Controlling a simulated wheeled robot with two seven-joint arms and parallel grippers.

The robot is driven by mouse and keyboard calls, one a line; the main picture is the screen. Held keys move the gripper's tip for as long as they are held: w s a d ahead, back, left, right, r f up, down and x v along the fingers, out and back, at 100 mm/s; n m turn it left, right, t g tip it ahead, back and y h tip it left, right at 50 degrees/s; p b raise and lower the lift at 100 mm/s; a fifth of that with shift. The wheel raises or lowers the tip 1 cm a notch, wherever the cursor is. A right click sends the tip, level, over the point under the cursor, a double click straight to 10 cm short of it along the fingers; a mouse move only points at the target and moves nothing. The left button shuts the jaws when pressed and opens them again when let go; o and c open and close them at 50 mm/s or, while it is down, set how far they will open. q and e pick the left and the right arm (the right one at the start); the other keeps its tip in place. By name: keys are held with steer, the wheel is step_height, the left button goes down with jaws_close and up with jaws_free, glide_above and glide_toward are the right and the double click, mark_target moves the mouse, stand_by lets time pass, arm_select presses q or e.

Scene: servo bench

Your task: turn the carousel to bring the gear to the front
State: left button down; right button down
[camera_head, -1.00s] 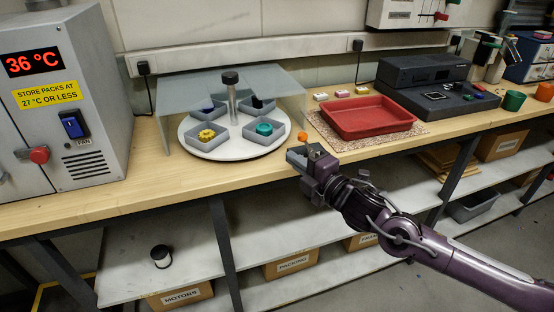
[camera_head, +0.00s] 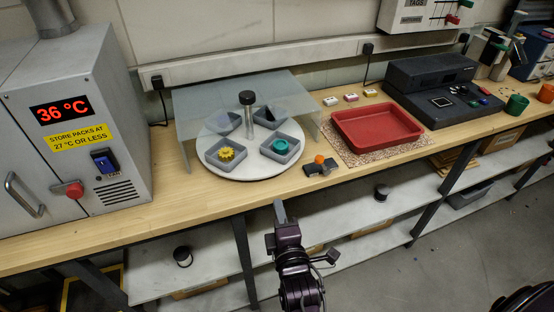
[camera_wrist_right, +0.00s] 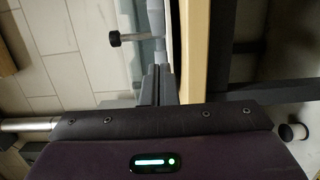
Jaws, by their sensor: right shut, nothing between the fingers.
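The carousel is a white round turntable (camera_head: 215,164) with several grey trays and a central post topped by a dark knob (camera_head: 247,98). The yellow toothed gear (camera_head: 227,153) lies in the front-left tray. A teal round part (camera_head: 280,147) lies in the front-right tray. The back trays sit under a clear sheet, and their dark contents are hard to make out. My right gripper (camera_head: 280,208) is shut and empty, in front of the bench edge and apart from the carousel. Its fingers show in the right wrist view (camera_wrist_right: 157,84), with the post (camera_wrist_right: 135,37) beyond. My left gripper is not in view.
The clear sheet (camera_head: 190,100) covers the carousel's rear. A grey oven-like box (camera_head: 75,190) stands left. A dark block with an orange knob (camera_head: 319,159) sits right of the carousel, near a red tray (camera_head: 345,143).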

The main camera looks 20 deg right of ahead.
steer(key=p, duration=0.2)
glide_toward(285, 162)
steer(key=w+a, duration=0.2)
steer(key=w, duration=0.1)
steer(key=w+a, duration=0.1)
steer(key=w, duration=0.1)
steer(key=shift+w+a+f, duration=0.1)
steer(key=shift+w+a, duration=0.15)
steer(key=shift+a, duration=0.05)
steer(key=shift+w+d, duration=0.65)
steer(key=shift+d, duration=0.3)
steer(key=shift+w+d+f, duration=0.15)
steer(key=shift+w+d, duration=0.2)
steer(key=shift+d, duration=0.15)
steer(key=shift+w+d+n+y+p, duration=0.1)
steer(key=shift+d+n+y+p, duration=0.2)
steer(key=shift+d+y+p, duration=0.15)
steer(key=shift+w+d+n+y, duration=0.2)
steer(key=shift+d+n+y, duration=0.3)
steer(key=shift+d+y, duration=0.3)
steer(key=shift+a, duration=0.2)
